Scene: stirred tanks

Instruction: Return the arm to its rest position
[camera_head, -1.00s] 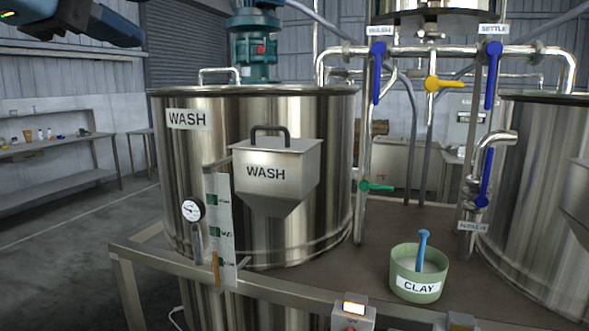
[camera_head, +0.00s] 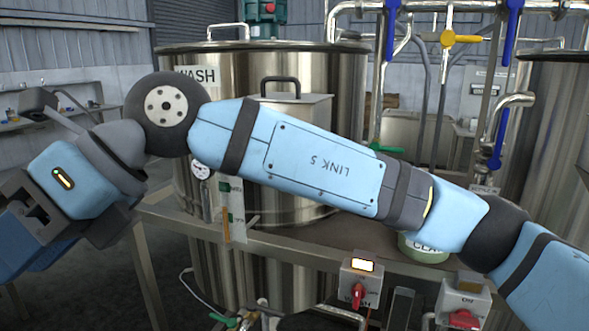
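My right arm comes in from the right edge and lies across the middle of the head view, in front of the tanks. Its wrist bends down at the left. My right gripper (camera_head: 30,222) is at the lower left edge, partly cut off, over the floor side left of the bench. My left gripper is not in view. The arm hides the lower wash hopper and most of the green clay tub (camera_head: 424,252).
The steel wash tank (camera_head: 345,80) with its hopper (camera_head: 300,108) stands close behind the arm. Pipes with blue valve handles (camera_head: 392,30) and a yellow one (camera_head: 460,40) rise at the right. Switch boxes (camera_head: 361,284) (camera_head: 464,302) are on the bench front. A shelf (camera_head: 60,140) stands far left.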

